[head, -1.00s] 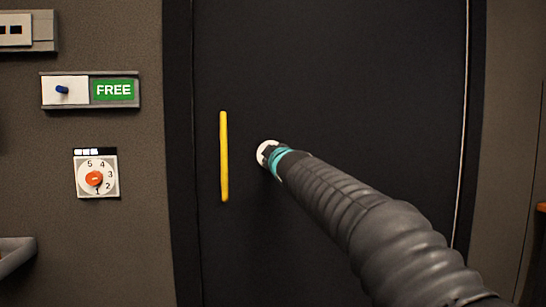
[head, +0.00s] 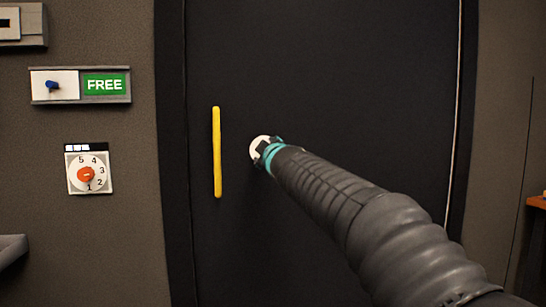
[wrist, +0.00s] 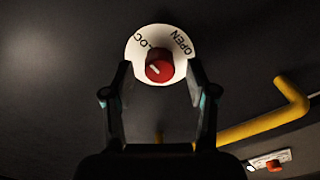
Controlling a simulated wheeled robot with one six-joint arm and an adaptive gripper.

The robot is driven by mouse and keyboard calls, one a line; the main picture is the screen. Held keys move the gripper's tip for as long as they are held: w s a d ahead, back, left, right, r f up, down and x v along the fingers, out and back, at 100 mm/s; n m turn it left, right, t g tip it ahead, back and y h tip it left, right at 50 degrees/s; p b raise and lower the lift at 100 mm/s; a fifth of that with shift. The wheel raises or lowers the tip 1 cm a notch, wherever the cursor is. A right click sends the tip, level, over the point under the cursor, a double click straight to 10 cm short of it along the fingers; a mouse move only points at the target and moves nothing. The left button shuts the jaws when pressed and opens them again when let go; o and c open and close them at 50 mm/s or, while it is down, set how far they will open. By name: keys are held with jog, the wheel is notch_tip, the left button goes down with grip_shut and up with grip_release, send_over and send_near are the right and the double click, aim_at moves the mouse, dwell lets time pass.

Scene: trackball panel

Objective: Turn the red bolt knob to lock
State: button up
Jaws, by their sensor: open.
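The red bolt knob (wrist: 160,68) sits in the middle of a white round dial (wrist: 134,42) in the wrist view. The dial reads OPEN at the right and LOC at the left, with the rest of that word hidden. A short white mark shows on the lower left of the knob's face. My gripper (wrist: 160,78) is open, one finger on each side of the knob; I cannot tell if either touches it. In the head view the white dial (head: 259,144) shows just beyond my gripper, which hides the knob.
The dial is on a dark door (head: 330,70) with a yellow upright handle (head: 217,150) left of my gripper. On the left wall are a green FREE sign (head: 104,85) with a blue knob (head: 52,85) and a numbered dial with an orange knob (head: 86,175).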

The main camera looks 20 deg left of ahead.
jog(key=v, duration=1.1)
dwell(0.3)
dwell(0.3)
jog(key=s+d+f+m+g+h, duration=0.25)
jog(key=d+f+m+h, duration=0.2)
jog(key=d+f, duration=0.6)
jog(key=s+d+f+m+g+h, duration=0.25)
jog(key=d+f+h, duration=0.25)
jog(key=d+f, duration=0.5)
jog(key=s+d+f+m+g, duration=0.2)
jog(key=s+d+f+m, duration=0.3)
jog(key=s, duration=0.7)
jog(key=s+d+f+m+g, duration=0.2)
jog(key=s+d+f+m, duration=0.2)
jog(key=s+d+f, duration=0.5)
jog(key=s+d, duration=0.2)
jog(key=s, duration=0.2)
jog(key=shift+s+d+m+g, duration=0.2)
jog(key=shift+d+m+g, duration=0.05)
jog(key=shift+m+g, duration=0.15)
